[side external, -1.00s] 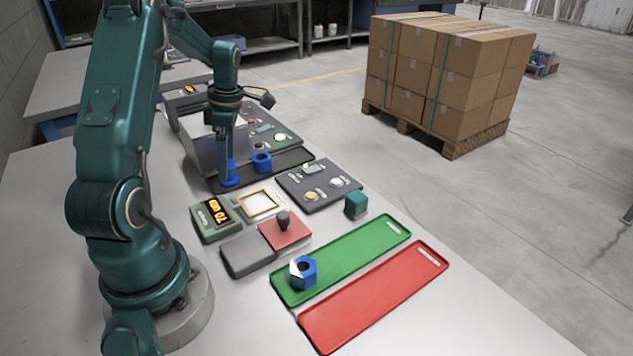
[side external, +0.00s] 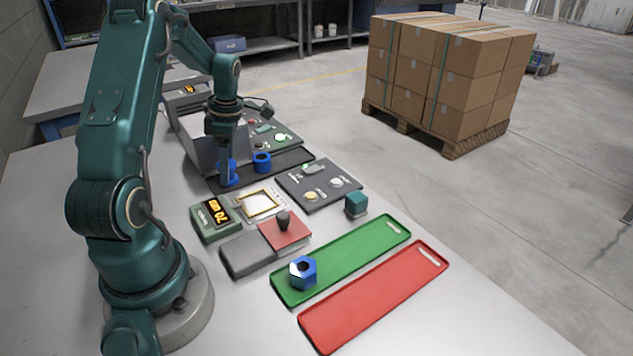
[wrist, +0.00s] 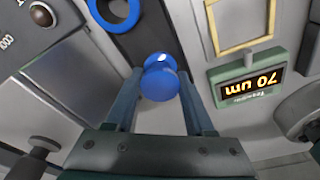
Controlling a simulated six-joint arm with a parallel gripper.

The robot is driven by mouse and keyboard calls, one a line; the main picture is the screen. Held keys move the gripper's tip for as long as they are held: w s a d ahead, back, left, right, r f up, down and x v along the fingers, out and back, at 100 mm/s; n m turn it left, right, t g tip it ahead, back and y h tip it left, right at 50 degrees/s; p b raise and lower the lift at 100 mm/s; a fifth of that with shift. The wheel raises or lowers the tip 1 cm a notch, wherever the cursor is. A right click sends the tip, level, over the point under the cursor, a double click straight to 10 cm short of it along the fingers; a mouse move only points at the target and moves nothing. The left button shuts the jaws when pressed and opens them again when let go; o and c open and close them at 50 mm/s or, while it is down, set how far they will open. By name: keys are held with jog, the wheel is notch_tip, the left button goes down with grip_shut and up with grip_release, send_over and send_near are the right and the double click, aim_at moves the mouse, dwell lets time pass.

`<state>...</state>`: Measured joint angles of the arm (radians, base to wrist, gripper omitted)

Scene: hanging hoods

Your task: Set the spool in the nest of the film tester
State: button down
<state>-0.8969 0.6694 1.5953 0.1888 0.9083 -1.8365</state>
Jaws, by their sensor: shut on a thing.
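The blue spool (side external: 228,178) stands on the left part of a dark tray (side external: 282,166). It also shows in the wrist view (wrist: 160,82), with wide round ends. My gripper (side external: 228,160) points down over it and is shut on it, one finger on each side in the wrist view (wrist: 160,74). The spool's underside is hidden. What looks like the film tester is a green box (side external: 203,228) reading 70 um, which also shows in the wrist view (wrist: 222,95). A yellow square frame (side external: 241,209), perhaps its nest, lies beside it, empty.
A blue hexagonal piece (side external: 304,283) sits on the green tray (side external: 350,256); the red tray (side external: 375,300) is empty.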

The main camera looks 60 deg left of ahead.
notch_tip(320, 180, up, 8)
jog(key=shift+r, duration=0.6)
jog(key=shift+d+n, duration=0.15)
jog(key=shift+n, duration=0.15)
jog(key=w+d+f, duration=0.2)
jog(key=d, duration=0.8)
jog(key=shift+s+d+f, duration=0.1)
jog(key=shift+f, duration=2.6)
jog(key=shift+f, duration=0.85)
jog(key=shift+c, duration=0.9)
grip_release()
jog(key=shift+o, duration=0.3)
